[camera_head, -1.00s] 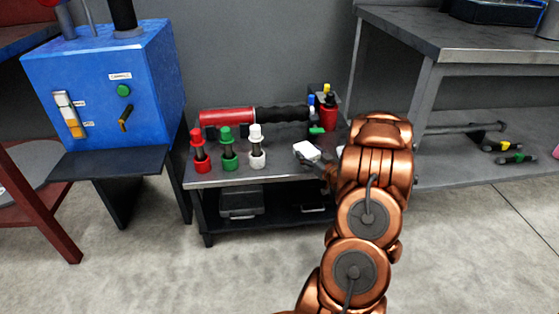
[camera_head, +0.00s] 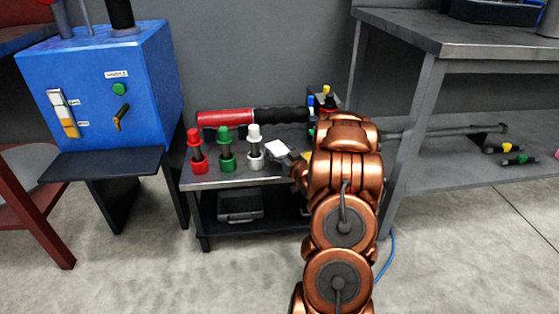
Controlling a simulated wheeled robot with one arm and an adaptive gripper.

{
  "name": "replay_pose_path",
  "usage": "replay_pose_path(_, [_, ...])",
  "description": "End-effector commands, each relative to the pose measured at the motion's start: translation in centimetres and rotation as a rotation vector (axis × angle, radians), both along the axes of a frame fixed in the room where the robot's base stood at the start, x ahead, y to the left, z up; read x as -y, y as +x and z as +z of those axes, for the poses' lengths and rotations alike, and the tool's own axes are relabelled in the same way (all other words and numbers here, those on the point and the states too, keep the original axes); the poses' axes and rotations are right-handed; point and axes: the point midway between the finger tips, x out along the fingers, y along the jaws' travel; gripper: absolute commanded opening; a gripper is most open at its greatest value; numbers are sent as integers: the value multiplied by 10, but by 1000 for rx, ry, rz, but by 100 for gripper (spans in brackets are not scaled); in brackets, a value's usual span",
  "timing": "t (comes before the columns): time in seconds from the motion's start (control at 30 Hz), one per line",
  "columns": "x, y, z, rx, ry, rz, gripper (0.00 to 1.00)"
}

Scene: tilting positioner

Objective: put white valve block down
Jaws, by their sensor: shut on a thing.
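The white valve block (camera_head: 277,149) is a small white box above the right part of the low dark bench (camera_head: 232,179). My gripper (camera_head: 290,157) is shut on it from the right, and the block looks slightly tilted. My copper arm hides most of the gripper and the right end of the bench. I cannot tell whether the block touches the bench top.
Red (camera_head: 198,155), green (camera_head: 226,153) and white (camera_head: 255,150) posts stand left of the block. A red and black cylindrical tool (camera_head: 245,117) lies behind them. A blue machine (camera_head: 105,85) stands left; a grey shelf (camera_head: 455,40) stands right.

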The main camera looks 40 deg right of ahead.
Motion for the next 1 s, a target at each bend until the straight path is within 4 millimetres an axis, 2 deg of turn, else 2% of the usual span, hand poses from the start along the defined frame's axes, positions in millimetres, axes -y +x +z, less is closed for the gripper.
replay_pose_path(0.1, [0,0,-19,2,0,0,0])
replay_pose_path(0.2, [0,0,-26,3,-1,0,0])
replay_pose_path(0.63, [1,0,-28,4,-2,0,0])
replay_pose_path(0.67, [0,0,-28,3,-2,1,69])
replay_pose_path(0.73, [0,0,-28,2,-1,0,76])
replay_pose_path(1.0, [0,0,-29,1,-1,1,77])
